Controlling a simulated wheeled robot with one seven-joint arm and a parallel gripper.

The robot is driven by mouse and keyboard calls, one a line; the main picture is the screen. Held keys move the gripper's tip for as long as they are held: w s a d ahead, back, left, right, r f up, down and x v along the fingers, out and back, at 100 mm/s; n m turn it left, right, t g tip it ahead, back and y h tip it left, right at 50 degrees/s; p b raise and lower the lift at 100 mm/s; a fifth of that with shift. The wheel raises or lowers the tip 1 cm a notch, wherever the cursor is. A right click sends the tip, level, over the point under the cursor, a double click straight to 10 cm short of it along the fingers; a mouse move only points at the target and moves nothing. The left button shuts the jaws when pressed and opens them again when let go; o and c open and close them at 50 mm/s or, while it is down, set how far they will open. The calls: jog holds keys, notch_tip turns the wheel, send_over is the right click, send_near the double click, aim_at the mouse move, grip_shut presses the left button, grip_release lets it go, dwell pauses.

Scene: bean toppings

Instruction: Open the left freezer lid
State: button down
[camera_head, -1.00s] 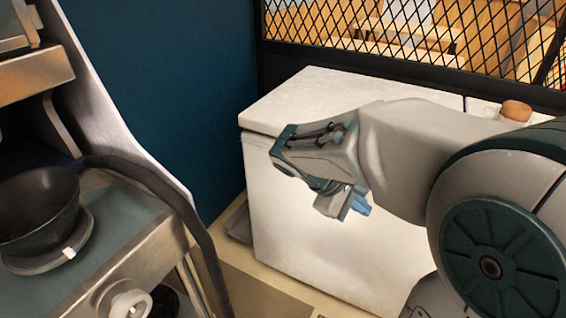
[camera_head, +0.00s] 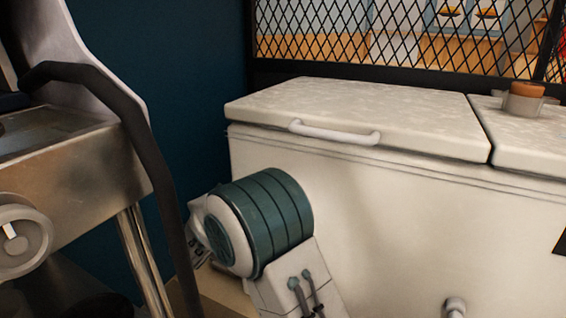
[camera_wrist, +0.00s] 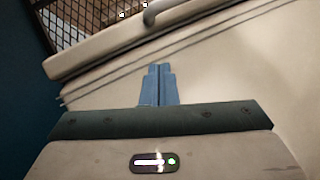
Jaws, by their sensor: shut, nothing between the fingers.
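The white chest freezer (camera_head: 400,210) stands against the mesh partition. Its left lid (camera_head: 360,103) lies closed and has a pale bar handle (camera_head: 335,133) along its front edge. My arm is in front of the freezer's lower left in the head view, and its gripper end is hidden there. In the wrist view, my gripper (camera_wrist: 160,68) has its blue fingers together, with nothing between them. It points at the freezer's front face (camera_wrist: 215,75), below the lid's edge (camera_wrist: 110,60). The handle (camera_wrist: 160,10) shows at the top of that view, apart from the fingers.
The right lid (camera_head: 530,135) carries a grey holder with an orange-brown top (camera_head: 525,97). A metal counter (camera_head: 75,170) with a dark hose (camera_head: 150,150) stands close on the left. A black mesh partition (camera_head: 400,45) rises behind the freezer.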

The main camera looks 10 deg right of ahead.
jog(key=s+r+p+x, duration=0.1)
jog(key=p+x, duration=0.3)
jog(key=x, duration=0.8)
jog(key=shift+a+r, duration=0.25)
jog(key=shift+r, duration=0.6)
jog(key=shift+w, duration=0.1)
